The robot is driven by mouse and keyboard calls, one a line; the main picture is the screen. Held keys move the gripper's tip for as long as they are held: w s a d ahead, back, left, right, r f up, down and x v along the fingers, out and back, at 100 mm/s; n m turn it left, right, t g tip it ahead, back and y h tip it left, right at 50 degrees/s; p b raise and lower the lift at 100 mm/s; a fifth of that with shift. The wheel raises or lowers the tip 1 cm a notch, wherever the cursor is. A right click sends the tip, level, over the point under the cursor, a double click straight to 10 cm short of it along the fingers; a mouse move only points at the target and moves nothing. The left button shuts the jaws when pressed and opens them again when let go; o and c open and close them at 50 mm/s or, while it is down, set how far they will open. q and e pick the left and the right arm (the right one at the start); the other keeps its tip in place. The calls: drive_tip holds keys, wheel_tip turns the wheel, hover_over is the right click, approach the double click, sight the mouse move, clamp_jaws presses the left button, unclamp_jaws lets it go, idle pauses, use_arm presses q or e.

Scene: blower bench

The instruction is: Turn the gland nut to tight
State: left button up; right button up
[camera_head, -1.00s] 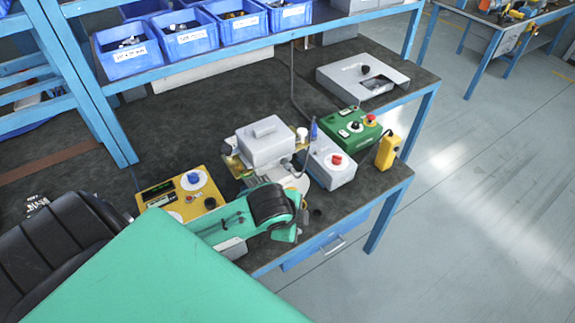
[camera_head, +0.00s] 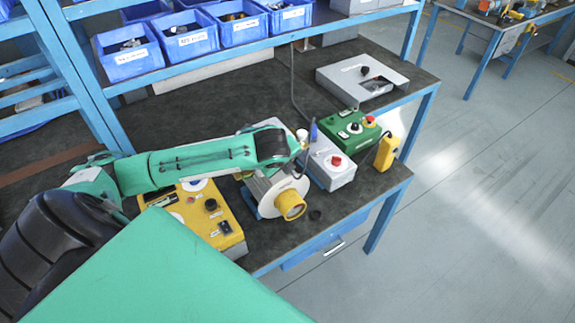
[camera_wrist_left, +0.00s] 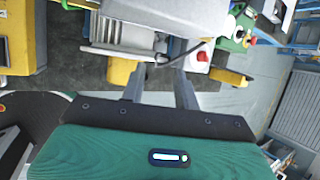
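The blower (camera_head: 268,193) stands near the bench's front edge, with a pale round housing and a yellow outlet ring (camera_head: 291,205). My left arm reaches over it from the left and covers most of its grey top box. A small pale round piece (camera_head: 302,134) beside the box may be the gland nut; I cannot tell for sure. My left gripper's fingers (camera_wrist_left: 161,70) are apart in the left wrist view, with nothing clearly held. A dark cable (camera_wrist_left: 186,52) runs just beyond them. My right gripper is not in view.
A yellow control box (camera_head: 215,225) lies left of the blower. Blue bins (camera_head: 190,37) line the shelf.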

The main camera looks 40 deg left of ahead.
use_arm(q)
drive_tip(key=p+x, duration=0.1)
drive_tip(key=x, duration=0.7)
drive_tip(key=shift+p, duration=0.4)
drive_tip(key=shift+w+a+f, duration=0.1)
drive_tip(key=shift+w+f, duration=0.1)
drive_tip(key=shift+f, duration=0.3)
